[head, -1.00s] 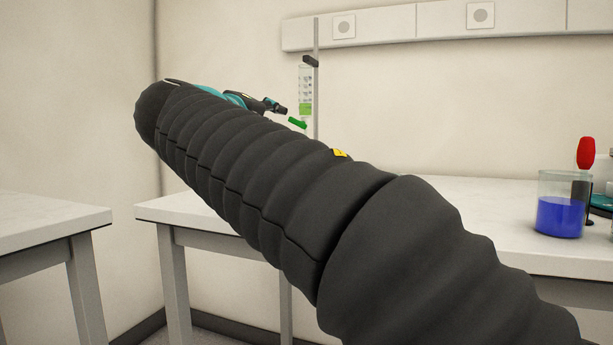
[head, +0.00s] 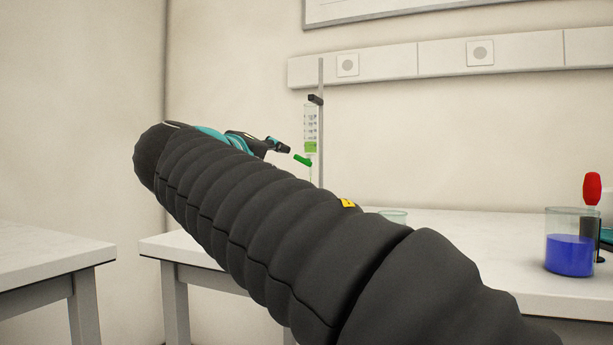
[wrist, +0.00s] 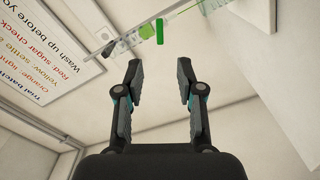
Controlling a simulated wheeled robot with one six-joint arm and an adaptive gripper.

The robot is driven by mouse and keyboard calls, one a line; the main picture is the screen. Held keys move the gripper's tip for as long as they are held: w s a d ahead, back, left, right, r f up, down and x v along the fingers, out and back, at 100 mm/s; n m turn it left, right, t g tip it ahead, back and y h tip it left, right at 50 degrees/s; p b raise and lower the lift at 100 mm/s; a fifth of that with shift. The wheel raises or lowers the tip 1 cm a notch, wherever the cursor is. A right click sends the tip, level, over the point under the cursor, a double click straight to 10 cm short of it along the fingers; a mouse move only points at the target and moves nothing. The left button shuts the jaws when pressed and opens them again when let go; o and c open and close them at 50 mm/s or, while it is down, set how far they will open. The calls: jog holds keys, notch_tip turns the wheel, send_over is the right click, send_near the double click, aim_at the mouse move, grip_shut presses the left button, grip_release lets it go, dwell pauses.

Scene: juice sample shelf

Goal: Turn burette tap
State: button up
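The burette (head: 310,130) holds green liquid and is clamped upright on a thin stand rod (head: 321,85). Its green tap (head: 302,160) sits below the liquid, and a thin green line shows beneath it. My gripper (head: 287,148) is just left of the tap, apart from it in the head view. In the wrist view my gripper (wrist: 159,75) is open and empty, its two fingers spread. The green tap (wrist: 160,31) is beyond the fingertips, between their lines. My arm hides the foot of the stand.
A glass rim (head: 393,215) shows behind my arm on the bench. A beaker of blue liquid (head: 571,255) stands at right, with a red-topped object (head: 592,188) behind it. A sign (wrist: 48,48) hangs on the wall. A separate table (head: 50,250) is at left.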

aim_at(302, 160)
jog(key=p+x, duration=0.1)
jog(key=x, duration=1.2)
jog(key=shift+w+f, duration=0.1)
jog(key=shift+w, duration=0.1)
grip_shut()
